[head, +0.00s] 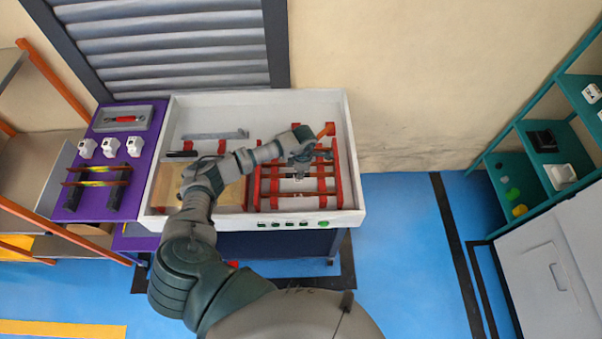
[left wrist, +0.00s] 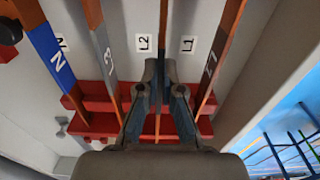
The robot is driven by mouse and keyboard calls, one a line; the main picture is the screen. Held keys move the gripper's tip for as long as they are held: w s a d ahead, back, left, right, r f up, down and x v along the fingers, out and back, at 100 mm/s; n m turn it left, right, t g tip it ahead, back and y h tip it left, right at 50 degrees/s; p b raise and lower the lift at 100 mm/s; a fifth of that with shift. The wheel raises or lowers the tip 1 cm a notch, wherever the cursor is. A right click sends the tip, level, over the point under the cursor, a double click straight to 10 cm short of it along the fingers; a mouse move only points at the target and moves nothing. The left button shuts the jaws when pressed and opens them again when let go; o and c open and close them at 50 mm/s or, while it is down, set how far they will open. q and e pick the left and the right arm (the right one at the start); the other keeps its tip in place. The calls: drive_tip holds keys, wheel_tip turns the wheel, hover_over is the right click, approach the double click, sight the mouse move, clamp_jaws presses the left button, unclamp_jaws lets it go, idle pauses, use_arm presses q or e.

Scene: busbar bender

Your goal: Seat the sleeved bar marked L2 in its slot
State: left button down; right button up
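A rack of red slotted supports (head: 265,188) stands in the white tray, with copper bars lying across it. In the left wrist view, a bare copper stretch of the middle bar (left wrist: 163,22) runs between the L2 label (left wrist: 144,42) and the L1 label (left wrist: 189,44). My left gripper (left wrist: 160,68) is over the rack, its fingers close together on either side of this bar. It also shows in the head view (head: 300,155). The fingers hide the bar's sleeve and mark. I cannot tell how deep the bar sits in the red support (left wrist: 95,122). My right gripper is out of view.
Neighbouring bars are the blue-sleeved N bar (left wrist: 48,48), the grey-sleeved L3 bar (left wrist: 103,48) and the L1 bar (left wrist: 213,62), close to my fingers. The tray's white rim (head: 348,150) surrounds the rack. A purple side table (head: 95,205) stands left.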

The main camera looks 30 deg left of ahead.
use_arm(q)
drive_tip(key=shift+f+b, duration=1.1)
drive_tip(key=shift+f, duration=0.2)
drive_tip(key=c, duration=1.2)
unclamp_jaws()
drive_tip(key=shift+c, duration=0.2)
drive_tip(key=r, duration=1.1)
drive_tip(key=shift+w+d+r, duration=0.2)
drive_tip(key=shift+d+r, duration=0.1)
drive_tip(key=shift+r, duration=0.1)
drive_tip(key=shift+d, duration=0.1)
